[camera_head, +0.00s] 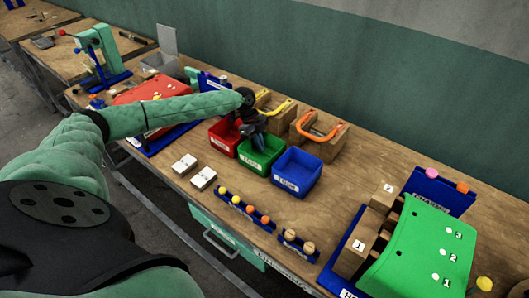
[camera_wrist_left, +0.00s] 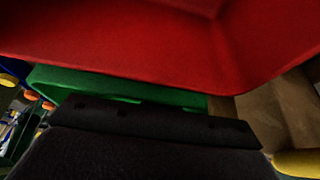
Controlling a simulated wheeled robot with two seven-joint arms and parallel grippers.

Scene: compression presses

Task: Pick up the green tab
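No separate green tab can be made out in either view. A green bin (camera_head: 262,157) stands on the bench between a red bin (camera_head: 224,137) and a blue bin (camera_head: 297,173). My left gripper (camera_head: 256,138) reaches over the red and green bins, its dark fingers at the green bin's back edge. The gripper hides part of the bin interiors, and its opening is not clear. In the left wrist view, a red surface (camera_wrist_left: 160,45) fills the top, with a green strip (camera_wrist_left: 120,88) below it and a black part of my gripper in front. My right gripper is out of view.
Wooden blocks with yellow (camera_head: 279,107) and orange (camera_head: 318,131) handles stand behind the bins. White blocks (camera_head: 184,164) and blue holders with balls (camera_head: 244,208) lie in front. A green sloped board (camera_head: 424,245) numbered 1 to 3 stands at right.

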